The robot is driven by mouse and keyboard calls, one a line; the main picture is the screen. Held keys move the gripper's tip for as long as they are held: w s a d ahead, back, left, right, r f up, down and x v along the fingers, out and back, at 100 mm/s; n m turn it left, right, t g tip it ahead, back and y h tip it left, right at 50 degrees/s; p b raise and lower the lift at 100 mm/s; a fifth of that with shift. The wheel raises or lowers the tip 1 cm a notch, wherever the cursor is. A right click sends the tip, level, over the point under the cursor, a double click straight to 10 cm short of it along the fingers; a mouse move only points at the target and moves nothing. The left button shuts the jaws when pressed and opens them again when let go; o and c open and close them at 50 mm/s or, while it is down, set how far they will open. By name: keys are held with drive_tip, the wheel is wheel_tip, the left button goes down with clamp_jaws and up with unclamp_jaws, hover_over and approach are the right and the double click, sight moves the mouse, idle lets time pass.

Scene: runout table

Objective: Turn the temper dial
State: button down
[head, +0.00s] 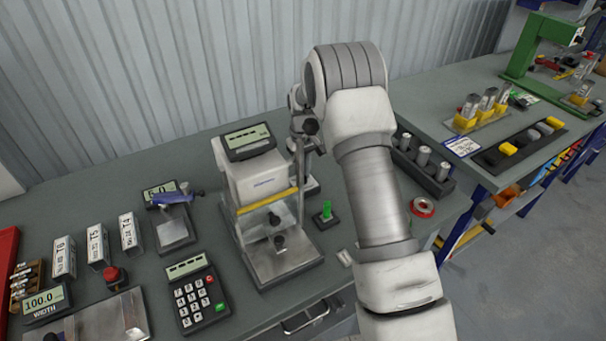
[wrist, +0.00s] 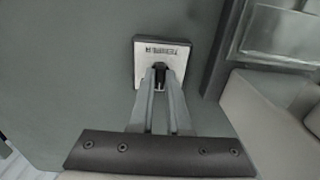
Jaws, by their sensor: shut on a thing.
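The temper dial (wrist: 160,71) is a small dark knob on a pale square plate (wrist: 181,60) with a dark border. The plate's label reads TEMPER, upside down in the wrist view. My gripper (wrist: 161,77) is shut on the dial, with one finger on each side of it. The fingers hide part of the knob, and I cannot make out its pointer. In the head view my arm comes down just right of the white tester, and its lower end is partly hidden.
The white tester (head: 256,178) with a screen stands close to the left of my arm. A green-topped piece (head: 326,211), a red ring (head: 422,207) and a dark rack of metal cylinders (head: 424,170) are nearby. A keypad (head: 190,290) lies front left.

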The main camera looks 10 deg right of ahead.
drive_tip(key=c, duration=0.9)
unclamp_jaws()
drive_tip(key=shift+r, duration=0.1)
wheel_tip(320, 180, up, 17)
drive_tip(key=shift+r+b, duration=0.2)
drive_tip(key=shift+b, duration=0.1)
